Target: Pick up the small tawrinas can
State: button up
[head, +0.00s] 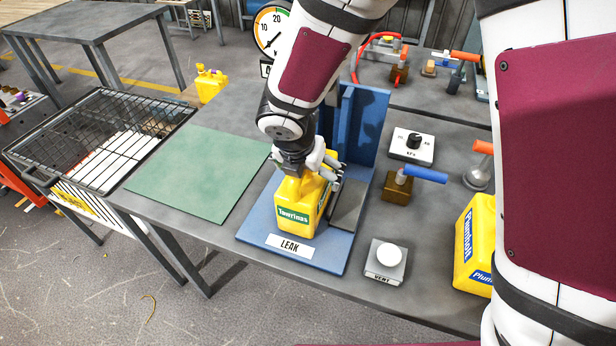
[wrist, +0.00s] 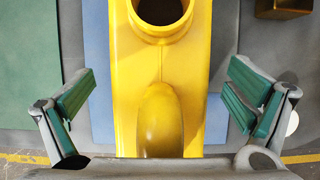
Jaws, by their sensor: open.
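The small yellow Tawrinas can (head: 297,208) stands upright on the blue plate (head: 335,256) labelled LEAK, its green and white label facing the front. My gripper (head: 312,172) is over the top of the can, pointing down, and hides part of it. In the wrist view the can (wrist: 130,70) runs up the middle, with its round open neck at the top and its handle below. The open fingers of my gripper (wrist: 160,105) stand on either side of the can, with a visible gap at each side. The fingers appear apart from the can.
A blue upright panel (head: 362,130) stands behind the can. A VENT button box (head: 385,262), a brass block valve with blue handle (head: 398,190) and a yellow Plumholt can (head: 474,245) are to the right. A green mat (head: 195,170) lies flat and clear to the left.

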jog(key=c, duration=1.7)
